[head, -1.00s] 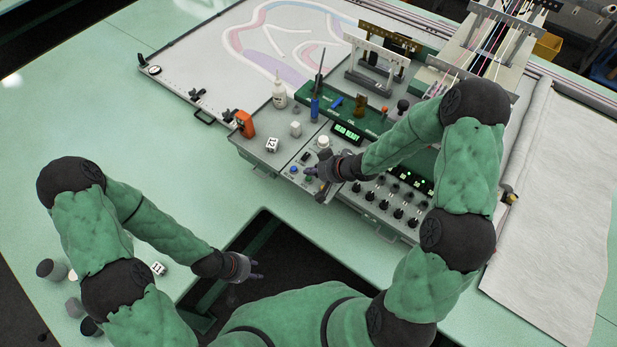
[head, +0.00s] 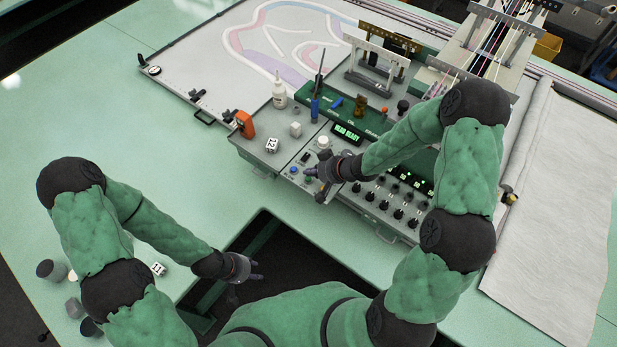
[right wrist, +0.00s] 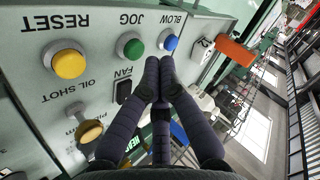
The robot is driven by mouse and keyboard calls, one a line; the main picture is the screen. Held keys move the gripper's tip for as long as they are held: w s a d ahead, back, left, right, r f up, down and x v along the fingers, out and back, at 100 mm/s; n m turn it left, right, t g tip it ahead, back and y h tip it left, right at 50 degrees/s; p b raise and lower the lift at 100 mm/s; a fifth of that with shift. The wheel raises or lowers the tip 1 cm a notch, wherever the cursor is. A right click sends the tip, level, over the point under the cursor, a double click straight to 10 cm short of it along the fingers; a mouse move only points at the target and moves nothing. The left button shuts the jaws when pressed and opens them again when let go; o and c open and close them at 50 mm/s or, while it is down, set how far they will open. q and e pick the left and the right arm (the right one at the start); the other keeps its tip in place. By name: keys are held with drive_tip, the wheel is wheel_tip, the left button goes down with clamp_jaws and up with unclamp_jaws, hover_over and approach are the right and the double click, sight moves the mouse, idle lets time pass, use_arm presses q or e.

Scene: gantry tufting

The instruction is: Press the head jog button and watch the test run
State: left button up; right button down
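The control panel has a green button labelled JOG (right wrist: 130,47), seen upside down in the right wrist view. It stands between a yellow RESET button (right wrist: 68,60) and a blue BLOW button (right wrist: 168,40). My right gripper (right wrist: 159,60) has its fingertips together and empty, close to the JOG and BLOW buttons; I cannot tell whether it touches the panel. In the head view my right gripper (head: 309,172) is over the panel's near left corner. My left gripper (head: 259,270) is over the dark recess, its fingers apart and empty. The green-lit display (head: 347,132) reads HEAD READY.
An orange block (head: 245,123), a white bottle (head: 279,95) and a numbered cube (head: 272,145) stand on the panel's left side. Several black knobs (head: 398,213) are at its near right. A white cloth (head: 550,190) lies right.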

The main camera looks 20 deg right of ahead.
sight(311, 179)
drive_tip(key=shift+f, duration=0.2)
drive_tip(key=shift+f, duration=0.2)
drive_tip(key=shift+f+b, duration=0.3)
drive_tip(key=shift+f, duration=0.25)
idle(0.7)
drive_tip(key=shift+r, duration=0.1)
drive_tip(key=shift+r+p, duration=0.85)
drive_tip(key=shift+p, duration=0.25)
wheel_tip(311, 179, up, 5)
drive_tip(key=p, duration=0.5)
drive_tip(key=shift+r, duration=0.1)
